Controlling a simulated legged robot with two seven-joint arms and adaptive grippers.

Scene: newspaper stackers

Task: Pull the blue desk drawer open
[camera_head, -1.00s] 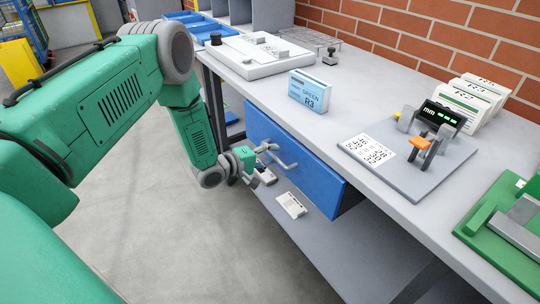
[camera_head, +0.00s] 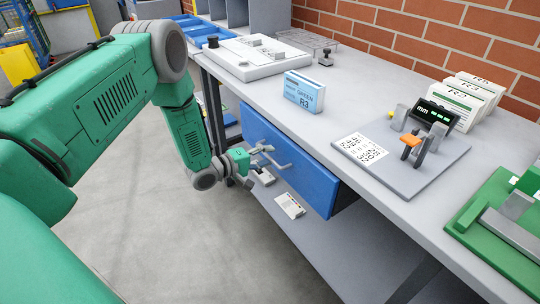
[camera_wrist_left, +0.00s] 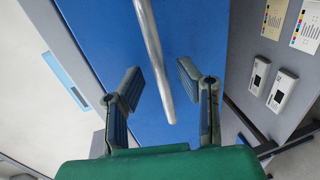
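The blue desk drawer (camera_head: 298,172) sits under the grey tabletop, with its front showing in the head view. Its grey bar handle (camera_head: 284,165) stands out from the front. My left gripper (camera_head: 259,166) is at the handle, in front of the drawer. In the left wrist view, the two fingers of my left gripper (camera_wrist_left: 158,72) are spread apart. The metal handle bar (camera_wrist_left: 151,45) runs between them, in front of the blue drawer face (camera_wrist_left: 95,25). I cannot tell whether either finger touches the bar. My right gripper is in neither view.
The grey workbench (camera_head: 255,92) carries a blue R3 box (camera_head: 304,92), a grey plate (camera_head: 420,180) with a gauge and a green fixture (camera_head: 500,230). A lower shelf (camera_head: 300,240) below the drawer holds small items. The floor (camera_head: 140,220) at left is open.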

